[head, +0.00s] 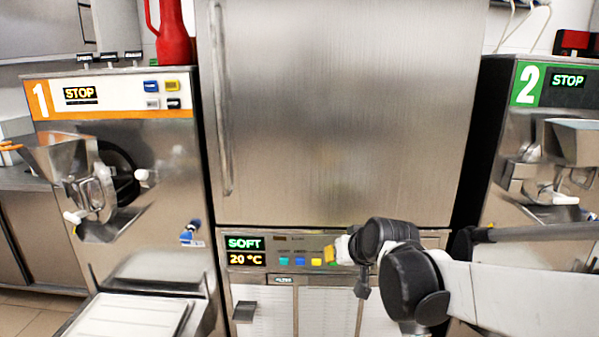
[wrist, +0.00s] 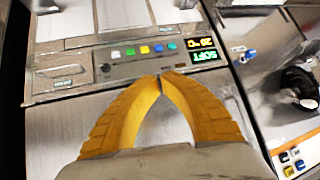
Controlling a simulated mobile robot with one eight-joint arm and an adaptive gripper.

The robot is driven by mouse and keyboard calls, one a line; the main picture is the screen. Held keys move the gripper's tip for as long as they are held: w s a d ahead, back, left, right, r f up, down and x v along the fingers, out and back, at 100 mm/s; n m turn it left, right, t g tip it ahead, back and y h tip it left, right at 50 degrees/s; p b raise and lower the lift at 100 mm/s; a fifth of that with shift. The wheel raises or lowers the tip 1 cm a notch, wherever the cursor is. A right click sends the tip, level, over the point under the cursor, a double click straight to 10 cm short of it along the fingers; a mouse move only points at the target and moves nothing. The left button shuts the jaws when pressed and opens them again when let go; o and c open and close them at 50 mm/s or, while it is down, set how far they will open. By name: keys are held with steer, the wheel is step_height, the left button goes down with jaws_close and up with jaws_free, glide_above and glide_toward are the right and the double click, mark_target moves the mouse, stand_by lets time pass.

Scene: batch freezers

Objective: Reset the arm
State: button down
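My gripper (head: 330,253) has yellow fingers and shows in front of the control panel of the middle freezer cabinet, to the right of its yellow button. In the wrist view, my gripper (wrist: 161,77) has its two fingertips meeting, with nothing seen between them. The wrist view is turned over, and the tips show beside the panel (wrist: 90,72), at its edge toward the cabinet door. Whether they touch it I cannot tell. My arm reaches in from the right in the head view, bent at a dark joint.
The tall steel cabinet door (head: 340,110) is closed. Its display (head: 246,251) reads SOFT and 20 °C. Machine 1 (head: 150,190) stands left and machine 2 (head: 520,160) right, both showing STOP. A red jug (head: 174,45) stands on machine 1. A white tray (head: 130,316) is low at left.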

steer(key=s+d+f+h, duration=0.1)
steer(key=s+d, duration=0.2)
steer(key=s, duration=0.6)
steer(key=s+d+f+m+g+h, duration=0.1)
steer(key=s+d, duration=0.2)
steer(key=s, duration=0.6)
steer(key=s+d+f+m+g+h, duration=0.1)
steer(key=s+d, duration=0.3)
steer(key=s, duration=0.5)
steer(key=shift+s, duration=0.2)
